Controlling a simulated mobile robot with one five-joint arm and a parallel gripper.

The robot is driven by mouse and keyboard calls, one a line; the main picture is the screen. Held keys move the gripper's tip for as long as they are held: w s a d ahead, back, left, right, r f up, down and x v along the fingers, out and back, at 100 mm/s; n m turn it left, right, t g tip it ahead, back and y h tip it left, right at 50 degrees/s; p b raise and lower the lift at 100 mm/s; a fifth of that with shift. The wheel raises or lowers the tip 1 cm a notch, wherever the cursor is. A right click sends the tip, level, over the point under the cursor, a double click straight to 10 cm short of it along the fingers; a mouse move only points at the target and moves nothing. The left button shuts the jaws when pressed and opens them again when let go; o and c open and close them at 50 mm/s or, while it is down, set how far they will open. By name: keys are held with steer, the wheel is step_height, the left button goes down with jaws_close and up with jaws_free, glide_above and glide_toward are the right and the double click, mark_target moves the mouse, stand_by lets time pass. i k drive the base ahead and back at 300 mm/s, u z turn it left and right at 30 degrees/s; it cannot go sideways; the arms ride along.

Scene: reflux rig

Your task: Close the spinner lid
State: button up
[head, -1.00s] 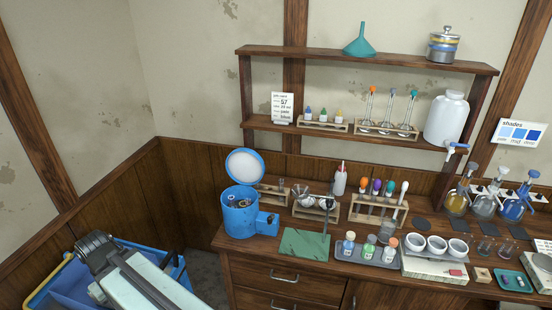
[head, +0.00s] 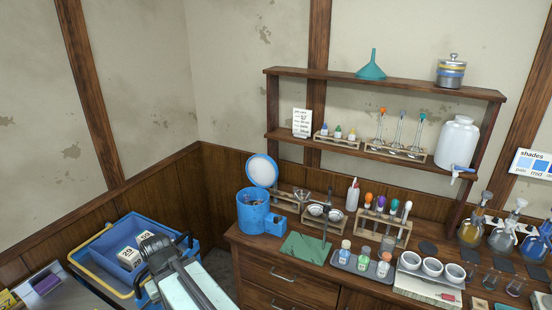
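The spinner (head: 252,214) is a blue round drum on the left end of the wooden bench. Its lid (head: 263,171), a pale disc with a blue rim, stands raised and tilted back behind the drum, so the spinner is open. Part of my arm shows at the lower left, in front of the bench and apart from the spinner.
A green mat (head: 306,248) lies in front of the spinner. Tube racks (head: 378,226), a bottle tray (head: 362,264) and white bowls (head: 432,267) fill the bench to the right. A shelf (head: 385,86) hangs above.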

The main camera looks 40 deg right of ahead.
mark_target(261, 170)
steer(key=z, duration=0.4)
steer(key=i, duration=1)
